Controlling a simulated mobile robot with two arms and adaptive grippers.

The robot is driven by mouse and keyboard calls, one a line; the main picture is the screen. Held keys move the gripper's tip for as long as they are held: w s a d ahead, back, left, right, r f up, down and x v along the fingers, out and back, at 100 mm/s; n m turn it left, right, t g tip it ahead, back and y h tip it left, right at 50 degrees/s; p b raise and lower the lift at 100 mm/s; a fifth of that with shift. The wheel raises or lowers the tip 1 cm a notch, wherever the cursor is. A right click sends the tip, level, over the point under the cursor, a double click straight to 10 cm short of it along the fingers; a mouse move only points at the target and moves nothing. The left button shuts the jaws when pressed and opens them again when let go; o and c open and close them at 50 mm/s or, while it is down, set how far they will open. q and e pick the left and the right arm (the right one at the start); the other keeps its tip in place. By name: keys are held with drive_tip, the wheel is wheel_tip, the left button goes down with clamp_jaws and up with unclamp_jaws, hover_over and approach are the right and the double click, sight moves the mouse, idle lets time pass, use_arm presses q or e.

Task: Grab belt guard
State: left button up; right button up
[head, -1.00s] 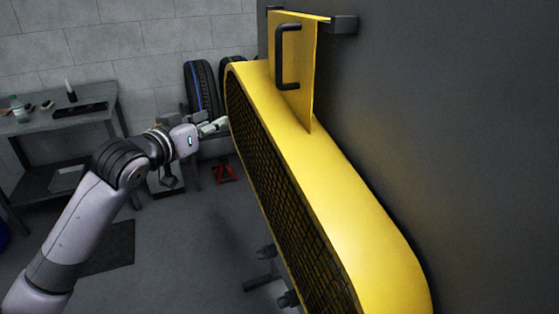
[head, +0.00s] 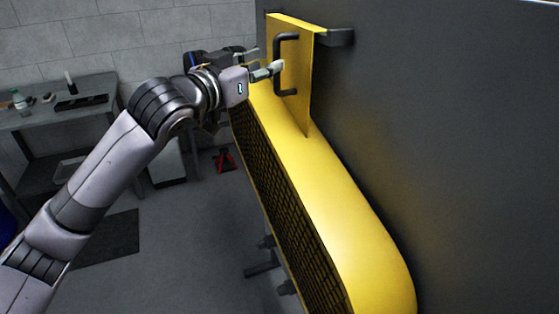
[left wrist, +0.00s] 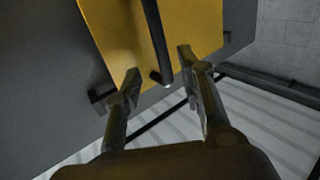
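The yellow belt guard (head: 335,210) with black mesh on its side hangs along the dark grey panel. A black handle (head: 278,62) stands out from its upright yellow plate. My left gripper (head: 268,66) is at the handle, near its upper-middle part in the head view. In the left wrist view the left gripper (left wrist: 157,84) is open, with one finger on each side of the black handle bar (left wrist: 158,45). The yellow plate (left wrist: 195,25) lies behind the bar. I see no finger clearly touching the bar. My right gripper is not in view.
The dark panel (head: 460,130) fills the right side behind the guard. A black bracket (head: 340,37) sits by the plate's top. A grey workbench (head: 55,115) stands at the left, and a red jack (head: 223,160) is on the floor. The floor between is mostly clear.

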sight(275, 59)
use_arm(q)
drive_tip(key=shift+w+d, duration=0.25)
drive_tip(key=shift+w, duration=0.25)
drive_tip(key=p+x, duration=0.3)
drive_tip(key=x, duration=0.1)
drive_tip(key=shift+w, duration=0.25)
drive_tip(key=shift+w+d+f, duration=0.1)
drive_tip(key=shift+w+d, duration=0.15)
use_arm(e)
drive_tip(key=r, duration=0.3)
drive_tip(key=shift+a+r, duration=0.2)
use_arm(q)
drive_tip(key=shift+a, duration=0.1)
drive_tip(key=shift+c, duration=0.7)
clamp_jaws()
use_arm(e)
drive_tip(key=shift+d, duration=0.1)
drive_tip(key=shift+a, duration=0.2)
